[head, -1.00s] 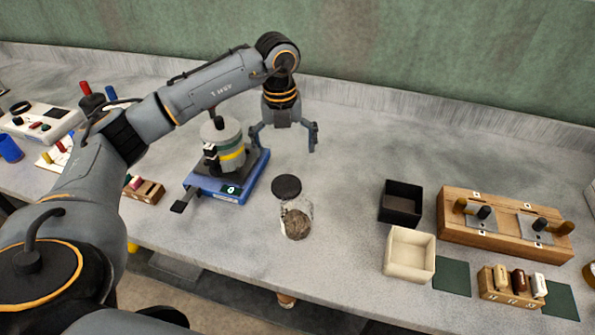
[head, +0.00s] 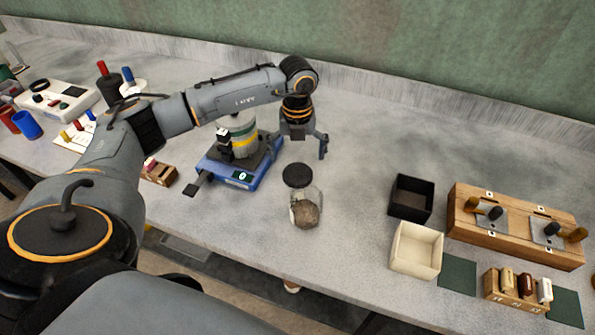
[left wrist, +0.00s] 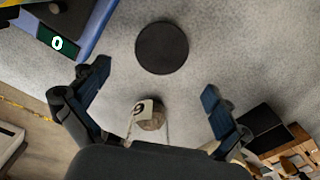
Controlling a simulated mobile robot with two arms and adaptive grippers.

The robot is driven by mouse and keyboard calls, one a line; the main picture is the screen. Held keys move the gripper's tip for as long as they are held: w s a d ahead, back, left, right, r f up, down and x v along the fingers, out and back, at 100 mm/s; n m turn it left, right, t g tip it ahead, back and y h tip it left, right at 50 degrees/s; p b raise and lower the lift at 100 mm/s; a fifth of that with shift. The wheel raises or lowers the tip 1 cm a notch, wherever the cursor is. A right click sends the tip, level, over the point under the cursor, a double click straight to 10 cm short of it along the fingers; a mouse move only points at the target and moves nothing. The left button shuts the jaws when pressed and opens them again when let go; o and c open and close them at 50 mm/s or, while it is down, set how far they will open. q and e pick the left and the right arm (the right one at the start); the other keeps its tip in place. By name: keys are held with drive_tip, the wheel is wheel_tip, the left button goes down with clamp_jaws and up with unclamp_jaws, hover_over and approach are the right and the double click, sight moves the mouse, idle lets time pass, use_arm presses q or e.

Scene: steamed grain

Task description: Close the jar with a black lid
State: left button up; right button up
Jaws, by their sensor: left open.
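The black lid (head: 297,175) is a flat round disc. In the left wrist view the lid (left wrist: 162,48) shows apart from the jar, on the grey table. The clear glass jar (head: 305,210) stands upright just in front of the lid, with brownish grain in its lower part. In the left wrist view the jar (left wrist: 150,115) is partly hidden behind my gripper body. My left gripper (head: 302,146) points down, open and empty, above the table behind the lid. In the left wrist view its fingers (left wrist: 154,80) are spread wide.
A blue scale (head: 235,175) reading 0, with a banded container (head: 240,140) on it, stands left of the gripper. A black box (head: 411,197), a cream box (head: 416,250) and a wooden block with knobs (head: 515,225) stand to the right. The back middle is clear.

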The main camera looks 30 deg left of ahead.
sight(298, 174)
use_arm(q)
drive_tip(key=shift+w+f, duration=0.1)
drive_tip(key=shift+f, duration=0.35)
drive_tip(key=shift+f+p, duration=0.25)
drive_tip(key=shift+p, duration=0.05)
wheel_tip(298, 174, down, 4)
drive_tip(key=shift+r+p, duration=0.15)
drive_tip(key=shift+p, duration=0.6)
drive_tip(key=shift+f, duration=0.5)
drive_tip(key=c, duration=0.8)
drive_tip(key=shift+c, duration=0.2)
